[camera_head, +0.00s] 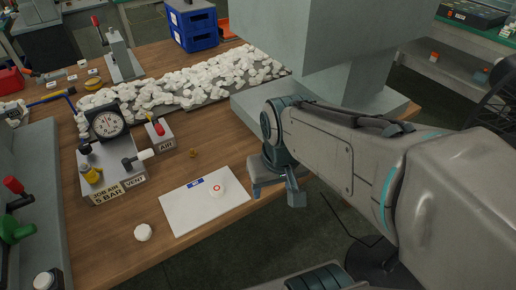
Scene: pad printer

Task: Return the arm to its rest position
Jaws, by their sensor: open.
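My arm (345,150) reaches in from the right edge of the head view, over the right side of the wooden table. My gripper (276,196) hangs at its end, near the table's front right edge. Its fingers are apart, and nothing shows between them. It is to the right of a white sheet (187,210) with a blue label. A white cap with a red ring mark (217,189) lies on the sheet, left of my gripper and apart from it.
A gauge box (112,160) with valves and an AIR lever (159,132) stand behind. A long heap of white caps (200,78) crosses the table. A large grey machine (335,50) stands close behind my arm.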

